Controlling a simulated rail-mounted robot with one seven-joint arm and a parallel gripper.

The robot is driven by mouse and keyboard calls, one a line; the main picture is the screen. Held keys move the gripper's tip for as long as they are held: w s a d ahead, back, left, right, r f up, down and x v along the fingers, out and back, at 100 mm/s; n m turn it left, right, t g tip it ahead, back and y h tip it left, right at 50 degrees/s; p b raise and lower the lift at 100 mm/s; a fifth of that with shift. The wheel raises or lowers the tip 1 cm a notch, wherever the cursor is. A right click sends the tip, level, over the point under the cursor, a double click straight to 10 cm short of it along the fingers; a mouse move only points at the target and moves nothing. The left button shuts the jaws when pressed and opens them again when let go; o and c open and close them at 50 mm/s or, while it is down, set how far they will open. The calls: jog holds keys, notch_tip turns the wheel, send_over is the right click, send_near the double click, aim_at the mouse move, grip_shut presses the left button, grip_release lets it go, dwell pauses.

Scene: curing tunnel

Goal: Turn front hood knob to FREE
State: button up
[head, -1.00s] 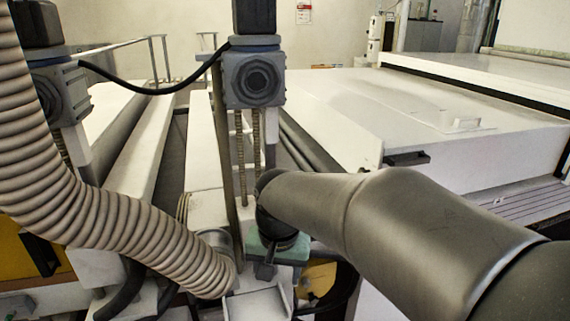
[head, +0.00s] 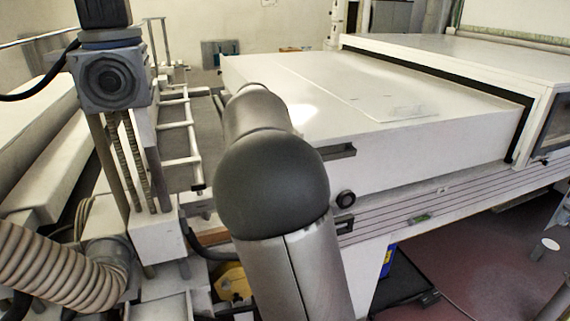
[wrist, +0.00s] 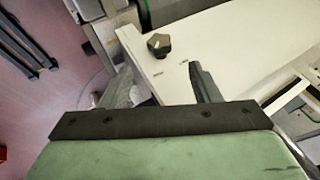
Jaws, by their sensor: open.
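A dark lobed knob (wrist: 159,45) with a pale top face stands on a white panel (wrist: 225,45) in the wrist view. Two small marks on the panel lie near the knob, too small to read. My gripper (wrist: 160,68) is open and empty, its two fingers apart, with the knob beyond the gap between the tips and not touched. In the head view a round black knob (head: 346,198) sits on the front of the white hood (head: 440,150), just right of my arm.
A ribbed hose (head: 60,275) and a grey column unit (head: 110,80) stand at the left. Open reddish floor (head: 470,245) lies at lower right.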

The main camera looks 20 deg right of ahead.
jog(key=p+x, duration=0.1)
jog(key=x, duration=0.8)
jog(key=c, duration=1)
